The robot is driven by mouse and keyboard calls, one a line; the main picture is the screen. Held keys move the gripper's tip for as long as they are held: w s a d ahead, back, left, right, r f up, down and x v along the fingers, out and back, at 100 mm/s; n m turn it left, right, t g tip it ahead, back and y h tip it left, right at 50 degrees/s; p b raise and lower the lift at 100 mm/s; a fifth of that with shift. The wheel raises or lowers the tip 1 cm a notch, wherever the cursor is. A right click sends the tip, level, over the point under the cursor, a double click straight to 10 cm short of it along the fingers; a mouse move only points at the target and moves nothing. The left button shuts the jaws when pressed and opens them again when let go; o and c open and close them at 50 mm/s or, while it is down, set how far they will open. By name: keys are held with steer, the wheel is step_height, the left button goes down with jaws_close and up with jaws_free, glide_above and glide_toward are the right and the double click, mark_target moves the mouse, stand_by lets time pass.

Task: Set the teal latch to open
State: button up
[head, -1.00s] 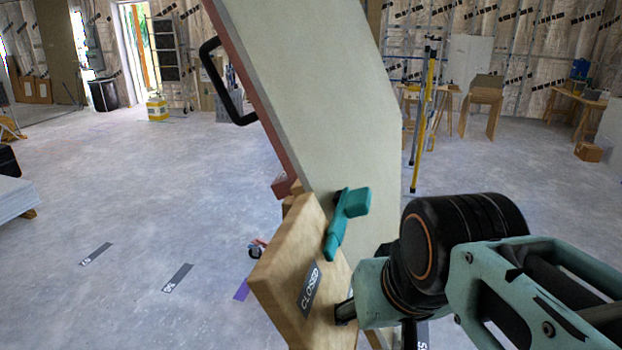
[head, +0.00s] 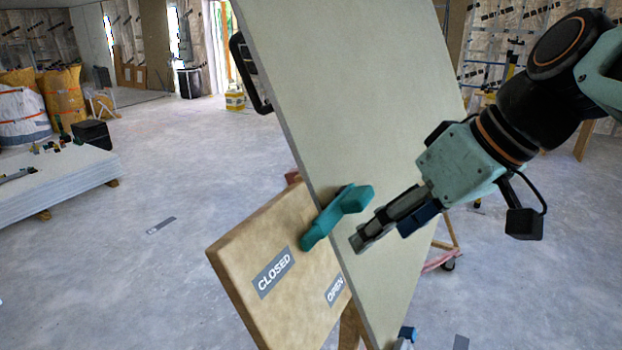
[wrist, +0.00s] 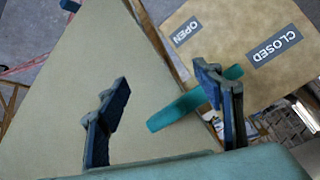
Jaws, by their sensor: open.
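The teal latch (head: 335,215) sits at the edge of the pale panel (head: 360,110), over the top of a wooden board (head: 240,255). Its narrow end points down-left, towards the CLOSED label (head: 272,272); the OPEN label (head: 335,290) is lower right. My gripper (head: 368,237) is in front of the panel, just right of the latch's wide end. In the wrist view my gripper (wrist: 165,98) has its fingers spread, with the latch (wrist: 180,110) showing between them and partly hidden behind the right finger. Contact cannot be told.
A black handle (head: 247,75) is on the panel's left edge. The floor between stack and panel is mostly clear.

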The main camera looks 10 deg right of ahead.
mark_target(366, 191)
steer(key=w+d+r+n+y, duration=0.2)
steer(key=d+r+n+y, duration=0.15)
steer(key=r+n, duration=0.45)
steer(key=w+a+f, duration=0.1)
steer(key=f, duration=0.1)
steer(key=w+a+f+m, duration=0.1)
steer(key=w+a, duration=0.1)
steer(key=w+a+f+m+h, duration=0.1)
steer(key=a+f, duration=0.1)
steer(key=shift+w+a+f+t, duration=0.2)
steer(key=shift+w+f+t, duration=0.1)
steer(key=shift+f, duration=0.05)
steer(key=shift+c, duration=0.4)
jaws_close()
